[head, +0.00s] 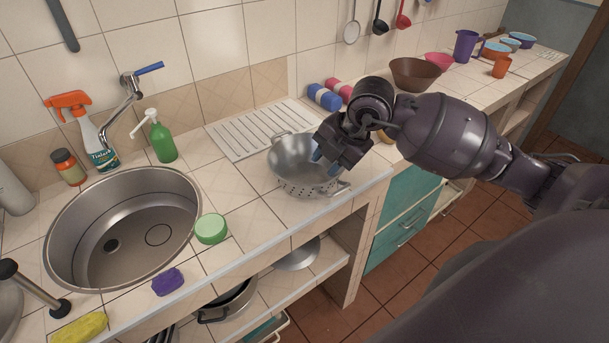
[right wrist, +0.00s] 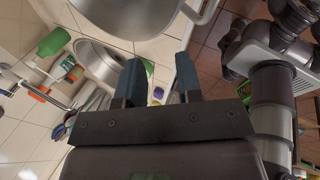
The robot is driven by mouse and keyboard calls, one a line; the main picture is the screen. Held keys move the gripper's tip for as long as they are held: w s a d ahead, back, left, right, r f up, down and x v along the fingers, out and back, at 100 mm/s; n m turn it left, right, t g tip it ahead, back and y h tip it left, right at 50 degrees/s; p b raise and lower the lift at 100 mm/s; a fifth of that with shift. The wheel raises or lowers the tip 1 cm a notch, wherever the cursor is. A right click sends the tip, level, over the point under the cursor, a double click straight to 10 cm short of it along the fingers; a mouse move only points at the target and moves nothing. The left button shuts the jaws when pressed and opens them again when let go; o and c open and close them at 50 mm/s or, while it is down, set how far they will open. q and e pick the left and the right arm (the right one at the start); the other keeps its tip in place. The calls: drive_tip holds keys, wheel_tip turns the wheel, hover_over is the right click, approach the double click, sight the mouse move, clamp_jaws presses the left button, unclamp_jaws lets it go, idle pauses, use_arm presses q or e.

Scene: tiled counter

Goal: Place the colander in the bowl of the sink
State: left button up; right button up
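The metal colander (head: 290,160) stands upright on the counter, right of the sink, with two side handles. The round steel sink bowl (head: 165,205) is sunk in the counter at the left and looks empty. My right gripper (head: 325,158) is over the colander's right rim in the head view and hides part of it. In the right wrist view its blue fingers (right wrist: 160,72) are apart with nothing between them. The colander (right wrist: 135,15) and one handle show just beyond the fingertips there; I cannot tell whether they touch. My left gripper is not in view.
A ridged drainboard (head: 240,135) lies behind the colander; a brown bowl (head: 415,75) stands further right.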

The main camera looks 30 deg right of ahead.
sight(328, 182)
drive_tip(key=shift+w+d+f+m+g+h+p, duration=0.1)
drive_tip(key=shift+w+d+f+m+h, duration=0.4)
drive_tip(key=shift+f, duration=1.3)
drive_tip(key=shift+w+d+f+m+g+h+p, duration=0.2)
drive_tip(key=shift+w+d+f+m, duration=0.45)
drive_tip(key=shift+f, duration=1.2)
drive_tip(key=shift+w+d+f+m+h, duration=0.4)
drive_tip(key=shift+f+m, duration=0.35)
drive_tip(key=shift+f, duration=1.05)
drive_tip(key=shift+a, duration=0.1)
clamp_jaws()
